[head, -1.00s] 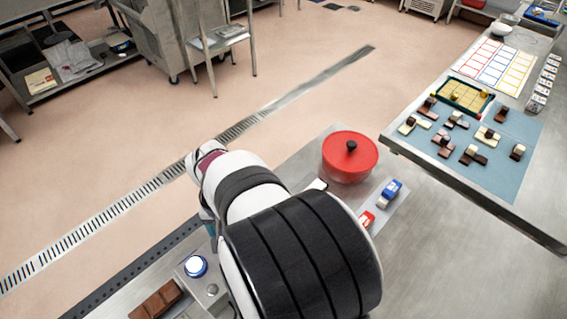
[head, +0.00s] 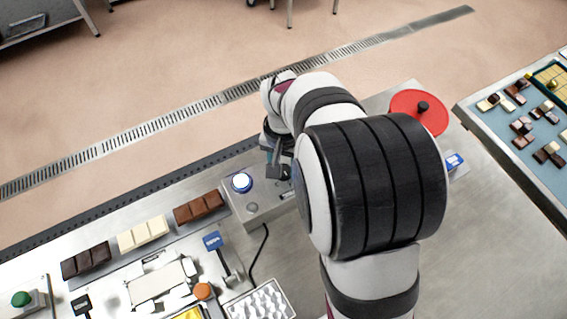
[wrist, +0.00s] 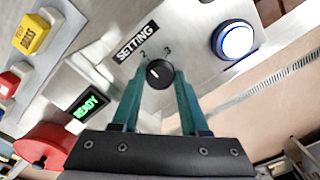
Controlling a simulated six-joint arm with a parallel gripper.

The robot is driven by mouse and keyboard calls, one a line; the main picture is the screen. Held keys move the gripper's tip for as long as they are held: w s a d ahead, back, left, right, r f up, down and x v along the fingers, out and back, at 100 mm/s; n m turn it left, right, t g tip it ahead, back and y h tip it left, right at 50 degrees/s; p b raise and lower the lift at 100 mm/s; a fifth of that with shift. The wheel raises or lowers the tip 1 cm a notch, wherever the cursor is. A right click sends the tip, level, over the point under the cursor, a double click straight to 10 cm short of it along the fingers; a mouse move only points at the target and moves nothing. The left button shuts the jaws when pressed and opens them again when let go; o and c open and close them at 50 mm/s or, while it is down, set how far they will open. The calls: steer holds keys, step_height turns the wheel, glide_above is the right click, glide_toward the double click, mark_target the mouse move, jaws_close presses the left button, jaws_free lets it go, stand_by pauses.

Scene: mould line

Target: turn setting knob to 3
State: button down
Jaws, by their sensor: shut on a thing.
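The black setting knob (wrist: 160,76) is on a grey control box, under the SETTING label (wrist: 136,43) in the wrist view. The numbers 2 and 3 show above it. A short white mark is on its face, left of the middle; I cannot tell exactly which number it points at. My gripper (wrist: 158,84) has its two teal fingers on either side of the knob and is shut on it. In the head view my gripper (head: 279,167) is at the control box (head: 250,213), and my arm hides the knob.
A red lidded pot (head: 419,112) stands to the right. Chocolate bars (head: 143,233) and a blue-handled lever (head: 213,241) are to the left.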

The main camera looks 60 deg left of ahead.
steer(key=shift+m, duration=0.3)
steer(key=m, duration=0.5)
steer(key=shift+m, duration=0.3)
steer(key=m, duration=0.5)
steer(key=shift+m, duration=0.4)
steer(key=shift+c, duration=2.1)
jaws_free()
step_height(320, 180, up, 16)
